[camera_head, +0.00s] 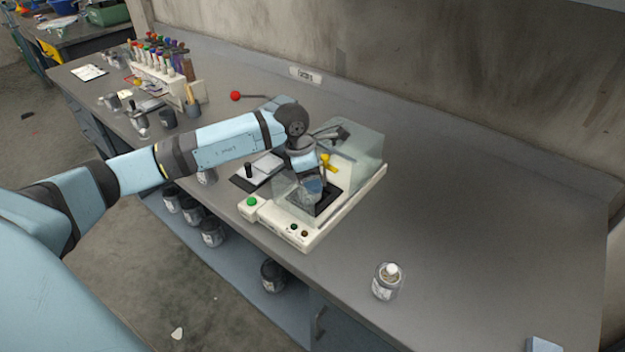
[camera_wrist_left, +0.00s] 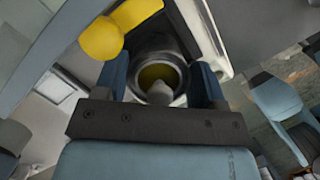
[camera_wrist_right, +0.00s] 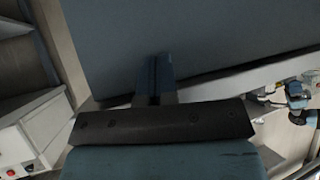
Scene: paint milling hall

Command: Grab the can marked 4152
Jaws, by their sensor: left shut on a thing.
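My left gripper (camera_head: 312,188) reaches into a bench machine (camera_head: 345,212) with a clear hood. In the left wrist view its fingers (camera_wrist_left: 165,84) are shut on the sides of a can (camera_wrist_left: 178,71), seen from above with a dark round rim, yellow inside and a pale knob-like part. In the head view the can is mostly hidden by the gripper and hood. I cannot read 4152 on it. My right gripper (camera_wrist_right: 155,80) shows only in the right wrist view, with its fingers together and nothing visible between them.
A jar with a white top (camera_head: 387,282) stands alone on the bench (camera_head: 470,220), right of the machine. Several dark cans sit on the lower shelf. A rack of colored-top bottles (camera_head: 160,72) is at the far left. The bench's right part is mostly clear.

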